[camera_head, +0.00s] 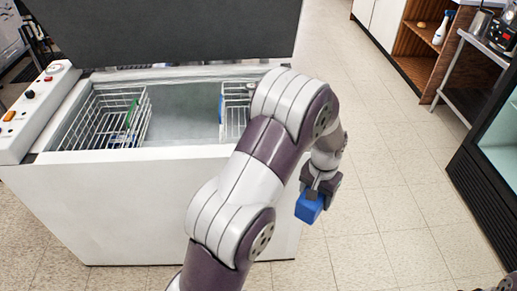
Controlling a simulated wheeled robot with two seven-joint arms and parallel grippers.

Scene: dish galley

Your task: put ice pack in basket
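A blue block-shaped ice pack (309,207) is held by my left gripper (315,193), just right of the chest freezer's front and outside it. The gripper is shut on the pack, which hangs below it; the fingers are partly hidden. A white wire basket (103,117) hangs at the left inside the open freezer, with a green and blue item low in it. A second white wire basket (236,103) is at the right of the freezer, partly hidden behind my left arm. My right gripper is not in view; only dark parts show at the bottom right corner.
The white chest freezer (140,205) has its dark lid (170,30) raised. Its middle, between the baskets, looks open. A control panel (35,110) is at its left. A dark glass-fronted cabinet (490,165) and a wooden shelf (418,50) stand at the right. Tiled floor (385,215) between is clear.

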